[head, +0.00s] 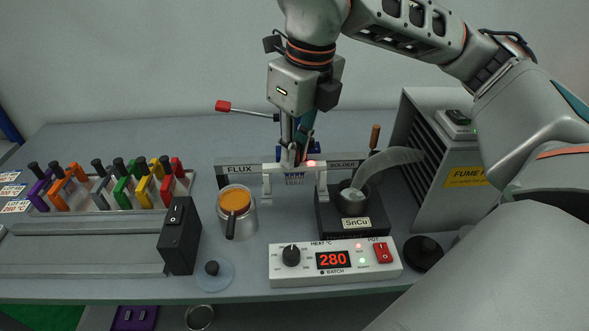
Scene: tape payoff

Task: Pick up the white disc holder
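No object is clearly recognisable as a white disc holder. A pale round disc with a black knob (213,271) lies flat near the table's front edge. A white bracket (268,183) stands between the flux and solder labels. My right gripper (299,155) comes down from above, its fingertips close over the bracket's middle. The fingers overlap dark and blue parts there, so whether they are open or shut on something is unclear. My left gripper is out of view.
A solder pot (352,200) with a pale translucent curved piece (395,165) is at right. A control box (335,279) is in front. Coloured clamps (120,192) line the left; a fume unit (440,175) stands right.

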